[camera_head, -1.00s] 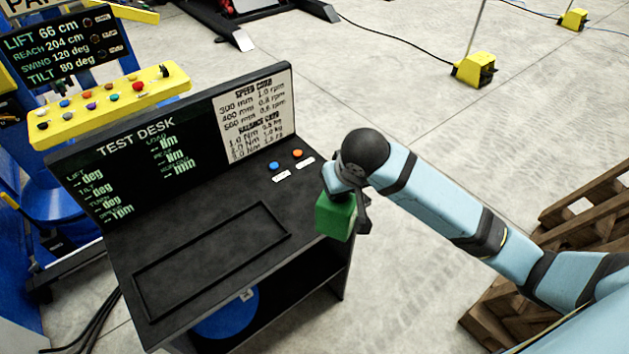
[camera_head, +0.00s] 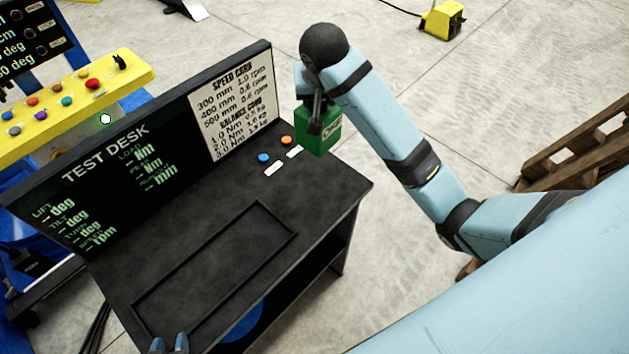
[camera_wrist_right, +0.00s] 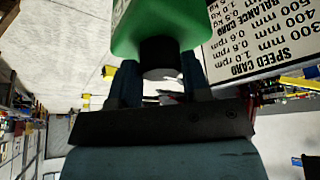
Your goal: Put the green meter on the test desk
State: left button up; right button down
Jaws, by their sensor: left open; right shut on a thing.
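The green meter (camera_head: 318,130) is a green block held in my right gripper (camera_head: 314,100), above the back right part of the test desk (camera_head: 330,185). In the right wrist view the meter (camera_wrist_right: 160,28) shows its green body and a dark round knob, between the fingers of my right gripper (camera_wrist_right: 155,82). The right gripper is shut on it. I cannot tell the exact gap between the meter and the desk top. Only the tips of my left gripper (camera_head: 169,345) show, apart and empty, at the bottom edge over the desk's front.
A raised rectangular frame (camera_head: 280,247) outlines an area on the desk top. A blue button (camera_head: 263,157) and an orange button (camera_head: 286,140) sit near the back panel (camera_head: 110,170). A yellow control panel (camera_head: 75,110) stands left. A wooden pallet (camera_head: 580,150) is right.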

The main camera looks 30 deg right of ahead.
jog(key=shift+w+r, duration=0.1)
jog(key=shift+w, duration=0.15)
pick_arm(q)
jog(key=shift+f+b, duration=0.3)
pick_arm(e)
jog(key=shift+w+d+f+m, duration=0.1)
jog(key=shift+f+m, duration=0.2)
jog(key=shift+f, duration=0.05)
pick_arm(q)
jog(key=shift+f+b, duration=0.5)
jog(key=shift+b, duration=0.1)
pick_arm(e)
jog(key=shift+f, duration=0.95)
pick_arm(q)
jog(key=shift+w+a+r+p, duration=0.1)
jog(key=shift+a+r+p, duration=0.05)
jog(key=shift+r+p, duration=0.7)
pick_arm(e)
notch_tip(320, 180, down, 12)
jog(key=shift+f, duration=0.2)
pick_arm(q)
jog(key=shift+w+r, duration=0.15)
jog(key=shift+f, duration=0.35)
pick_arm(e)
notch_tip(320, 180, down, 5)
jog(key=shift+r, duration=0.1)
